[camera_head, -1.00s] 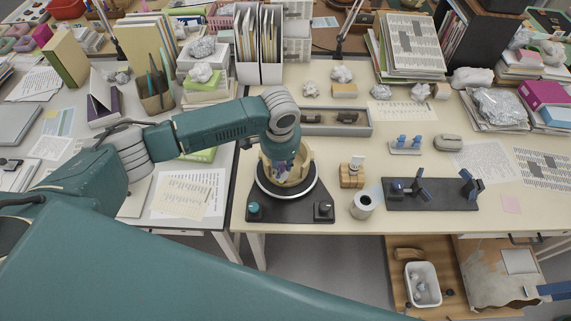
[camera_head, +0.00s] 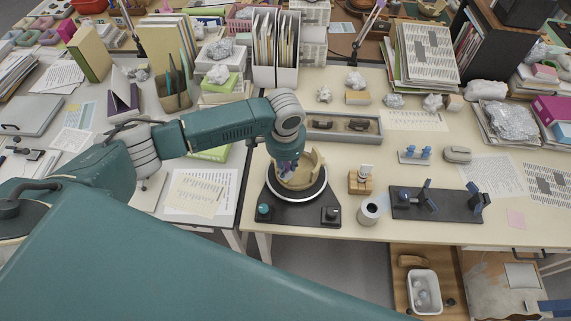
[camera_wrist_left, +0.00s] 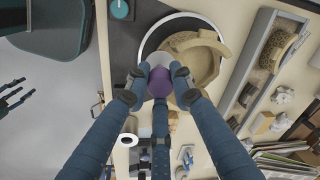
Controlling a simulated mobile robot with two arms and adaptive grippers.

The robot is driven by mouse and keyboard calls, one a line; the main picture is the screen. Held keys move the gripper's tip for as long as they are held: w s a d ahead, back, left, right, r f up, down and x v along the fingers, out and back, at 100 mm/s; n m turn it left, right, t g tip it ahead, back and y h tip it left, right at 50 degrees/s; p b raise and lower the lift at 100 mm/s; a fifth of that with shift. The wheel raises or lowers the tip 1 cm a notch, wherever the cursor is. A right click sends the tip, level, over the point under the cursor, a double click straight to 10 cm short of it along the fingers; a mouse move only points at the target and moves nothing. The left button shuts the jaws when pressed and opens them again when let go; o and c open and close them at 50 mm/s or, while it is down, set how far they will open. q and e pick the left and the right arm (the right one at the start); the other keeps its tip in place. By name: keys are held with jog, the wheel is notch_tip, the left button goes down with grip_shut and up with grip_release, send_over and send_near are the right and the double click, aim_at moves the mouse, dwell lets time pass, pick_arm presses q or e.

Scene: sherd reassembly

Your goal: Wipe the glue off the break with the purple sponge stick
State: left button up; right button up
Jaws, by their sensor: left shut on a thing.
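A tan broken vessel (camera_head: 314,166) with a tall jagged wall stands on a white-rimmed turntable (camera_head: 325,190); it also shows in the left wrist view (camera_wrist_left: 206,60). My left gripper (camera_head: 287,168) is at the vessel's left side, its fingers partly hidden by the wrist. In the left wrist view, its blue fingers (camera_wrist_left: 160,80) are shut around the purple sponge stick (camera_wrist_left: 160,84). The sponge end is close to the vessel's rim; I cannot tell whether it touches. Glue on the break cannot be made out. My right gripper (camera_wrist_left: 14,100) shows small at the left wrist view's edge, fingers spread.
A grey tray with sherds (camera_head: 343,126) lies behind the turntable. Bare table lies at the right front.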

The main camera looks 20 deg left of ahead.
pick_arm(q)
jog(key=shift+s+d+r, duration=0.1)
jog(key=shift+s+r, duration=0.1)
jog(key=shift+r, duration=0.85)
jog(key=shift+s+r, duration=0.25)
jog(key=shift+r, duration=0.8)
jog(key=shift+s+d+r, duration=0.1)
jog(key=shift+s+r, duration=0.1)
jog(key=shift+r, duration=0.85)
